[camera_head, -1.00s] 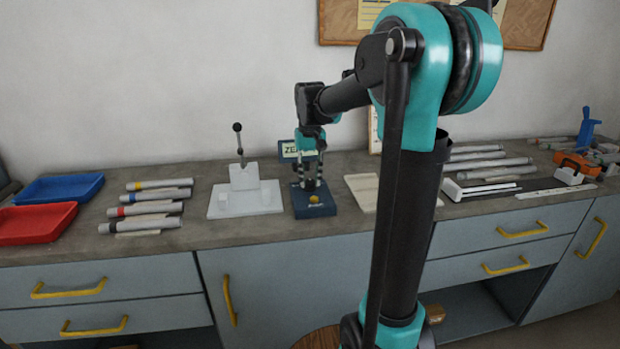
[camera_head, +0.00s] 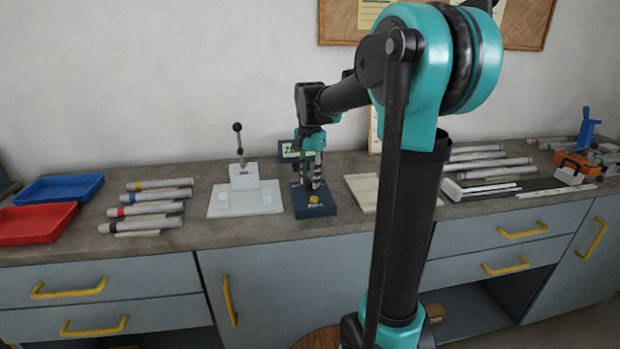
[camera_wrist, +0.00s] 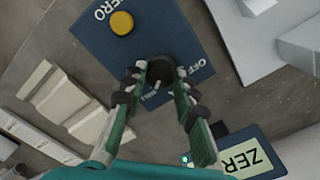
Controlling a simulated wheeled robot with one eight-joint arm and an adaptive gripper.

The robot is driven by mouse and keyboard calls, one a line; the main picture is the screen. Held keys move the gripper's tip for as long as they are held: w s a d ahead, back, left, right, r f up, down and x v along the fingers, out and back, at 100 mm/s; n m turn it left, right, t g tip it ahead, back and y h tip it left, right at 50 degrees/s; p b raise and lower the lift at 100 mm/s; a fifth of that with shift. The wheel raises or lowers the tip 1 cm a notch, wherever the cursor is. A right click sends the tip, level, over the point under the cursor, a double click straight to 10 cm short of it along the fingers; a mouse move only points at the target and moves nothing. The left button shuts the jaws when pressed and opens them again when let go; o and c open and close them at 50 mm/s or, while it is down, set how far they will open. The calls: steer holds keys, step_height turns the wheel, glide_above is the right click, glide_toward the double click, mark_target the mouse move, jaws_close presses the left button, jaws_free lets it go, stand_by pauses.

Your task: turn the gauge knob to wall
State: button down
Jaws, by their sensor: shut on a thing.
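The gauge has a dark blue base (camera_head: 325,208) on the bench, also in the wrist view (camera_wrist: 165,30). Its round dark knob (camera_wrist: 160,66) is between my fingertips. A short white mark shows at the knob's lower edge, beside small white lettering too small to read surely. Another white label is at the knob's right. A yellow button (camera_wrist: 122,23), next to the word ZERO, is on the base. My gripper (camera_head: 309,186) points down and is shut on the knob, also in the wrist view (camera_wrist: 161,74). The gauge's display (camera_wrist: 250,156) shows "ZER", the rest cut off.
A white stand with a black-knobbed lever (camera_head: 245,185) is just left of the gauge. A pale block (camera_head: 362,188) lies to the right. Several grey tubes (camera_head: 150,208) and red (camera_head: 38,222) and blue (camera_head: 60,188) trays are further left. Bare bench lies in front.

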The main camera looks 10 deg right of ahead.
mark_target(310, 181)
steer(key=shift+m, duration=0.5)
steer(key=c, duration=1.2)
jaws_free()
steer(key=shift+r, duration=0.1)
step_height(310, 181, up, 12)
steer(key=shift+f, duration=0.1)
steer(key=shift+s, duration=0.1)
